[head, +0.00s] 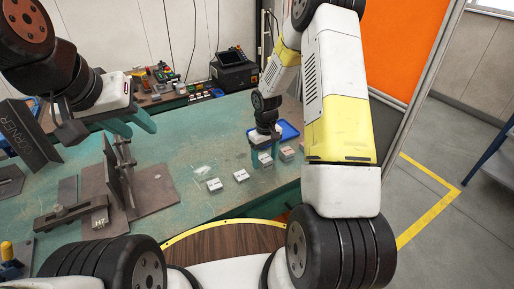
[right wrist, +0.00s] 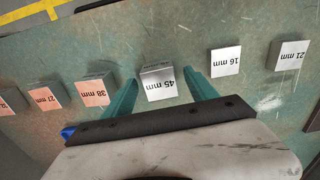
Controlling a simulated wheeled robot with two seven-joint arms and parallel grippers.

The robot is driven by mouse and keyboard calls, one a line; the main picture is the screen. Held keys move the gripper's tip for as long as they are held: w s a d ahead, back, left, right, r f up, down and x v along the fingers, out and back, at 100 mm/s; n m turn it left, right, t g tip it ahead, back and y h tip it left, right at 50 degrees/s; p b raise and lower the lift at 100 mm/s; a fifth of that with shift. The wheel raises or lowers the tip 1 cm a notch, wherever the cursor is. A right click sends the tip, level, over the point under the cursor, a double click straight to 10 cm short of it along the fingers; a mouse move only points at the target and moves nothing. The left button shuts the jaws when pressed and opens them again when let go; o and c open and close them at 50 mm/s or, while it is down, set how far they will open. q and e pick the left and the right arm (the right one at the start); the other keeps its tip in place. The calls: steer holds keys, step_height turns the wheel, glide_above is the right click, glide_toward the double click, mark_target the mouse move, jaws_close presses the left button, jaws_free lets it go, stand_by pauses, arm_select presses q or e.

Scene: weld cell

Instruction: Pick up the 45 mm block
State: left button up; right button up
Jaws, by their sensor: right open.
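The 45 mm block (right wrist: 158,85) is a grey metal block with a white label, standing on the green table. In the right wrist view it sits between the two teal fingertips of my right gripper (right wrist: 163,88), with a gap on each side. In the head view my right gripper (head: 265,154) points down at the row of blocks, and the 45 mm block (head: 265,160) shows partly between its fingers. My right gripper is open and holds nothing. My left gripper (head: 132,124) is over the left of the table, its teal fingers apart and empty.
The 16 mm block (right wrist: 225,62) and 21 mm block (right wrist: 290,55) stand on one side, the copper-coloured 38 mm (right wrist: 95,92) and 27 mm (right wrist: 45,95) blocks on the other. A steel fixture (head: 120,175) stands at left.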

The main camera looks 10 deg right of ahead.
steer(key=shift+f, duration=0.4)
steer(key=shift+c, duration=0.5)
jaws_close()
steer(key=shift+r, duration=0.1)
